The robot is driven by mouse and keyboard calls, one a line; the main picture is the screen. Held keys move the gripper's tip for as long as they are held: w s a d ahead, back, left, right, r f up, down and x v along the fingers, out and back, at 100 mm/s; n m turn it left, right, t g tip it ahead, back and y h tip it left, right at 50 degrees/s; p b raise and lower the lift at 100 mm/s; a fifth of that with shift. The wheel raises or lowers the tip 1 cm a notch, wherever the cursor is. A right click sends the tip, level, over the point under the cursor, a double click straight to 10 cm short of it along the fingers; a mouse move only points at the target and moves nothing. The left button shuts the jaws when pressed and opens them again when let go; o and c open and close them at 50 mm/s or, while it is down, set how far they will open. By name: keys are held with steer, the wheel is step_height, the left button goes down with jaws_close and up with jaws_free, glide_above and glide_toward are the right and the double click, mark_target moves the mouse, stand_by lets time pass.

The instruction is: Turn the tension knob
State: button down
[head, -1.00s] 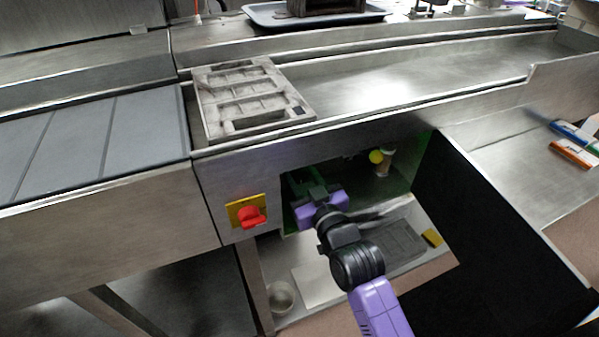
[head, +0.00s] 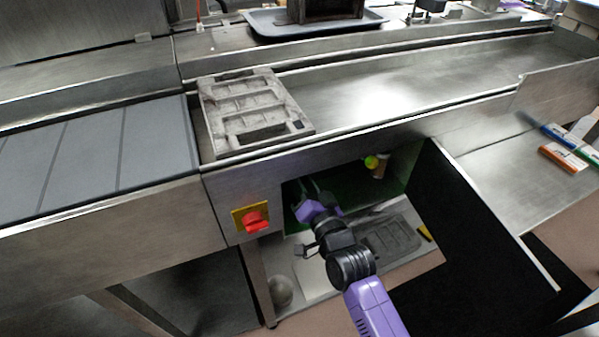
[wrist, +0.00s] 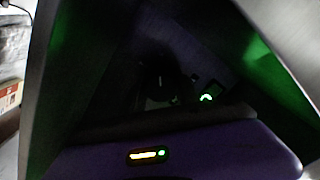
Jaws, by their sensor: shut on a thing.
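My gripper (head: 308,192), with a purple body, reaches into the open green-lined compartment (head: 345,187) under the conveyor. It is shut on a dark thing deep in the compartment, which I take for the tension knob. In the wrist view a dark rounded shape (wrist: 163,84), probably the knob, lies in deep shadow ahead of my gripper. Its outline and the contact are too dark to see clearly. Beside it is a small dial with a lit green arc (wrist: 207,97). In the head view my gripper and the shadow hide the knob.
A red switch (head: 256,221) on a yellow plate is left of the opening. A dark open door (head: 465,240) stands right. A yellow-green round thing (head: 371,162) is inside at the right. A grey mould (head: 255,110) lies on the conveyor above. A shelf (head: 310,278) lies below.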

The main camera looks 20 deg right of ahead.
steer(key=shift+m+p, duration=0.35)
steer(key=shift+m, duration=0.25)
steer(key=c, duration=0.9)
jaws_free()
steer(key=s, duration=0.7)
steer(key=shift+s+d+f, duration=0.1)
steer(key=shift+s+f, duration=0.05)
steer(key=shift+s, duration=0.25)
